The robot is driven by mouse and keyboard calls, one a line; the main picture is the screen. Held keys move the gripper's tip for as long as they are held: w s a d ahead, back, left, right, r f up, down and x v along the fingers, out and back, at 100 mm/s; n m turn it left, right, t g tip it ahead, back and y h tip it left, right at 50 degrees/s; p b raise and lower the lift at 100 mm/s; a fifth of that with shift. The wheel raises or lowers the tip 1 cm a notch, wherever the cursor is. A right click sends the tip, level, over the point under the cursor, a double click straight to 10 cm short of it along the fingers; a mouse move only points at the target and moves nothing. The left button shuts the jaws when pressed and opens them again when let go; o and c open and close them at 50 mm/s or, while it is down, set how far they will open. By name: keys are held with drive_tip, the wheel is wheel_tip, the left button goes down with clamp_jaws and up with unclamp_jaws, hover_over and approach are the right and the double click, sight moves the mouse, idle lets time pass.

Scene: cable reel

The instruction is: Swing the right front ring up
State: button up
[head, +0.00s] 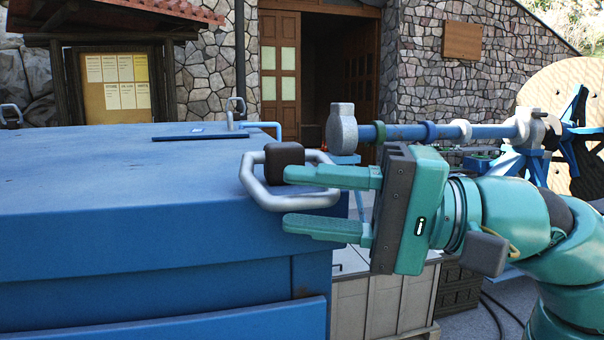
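The right front ring (252,186) is a grey angular metal loop at the near right corner of the blue box's top (120,190). A dark block (284,158) stands at the ring's far side. The ring looks laid low, not upright. My gripper (288,200) comes in from the right with its two teal fingers apart, one above the other. The ring's near bar shows between the fingers. The upper finger hides part of the ring's right side. I cannot tell whether either finger touches it.
Another ring (236,106) stands up at the box's far right corner, and one (12,114) shows at the far left. A blue shaft (395,132) with a grey end piece and a wooden reel (570,85) lie behind my arm. A pale crate (385,305) stands below.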

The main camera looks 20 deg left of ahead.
drive_tip(key=shift+s+a, duration=0.15)
drive_tip(key=shift+a, duration=0.45)
clamp_jaws()
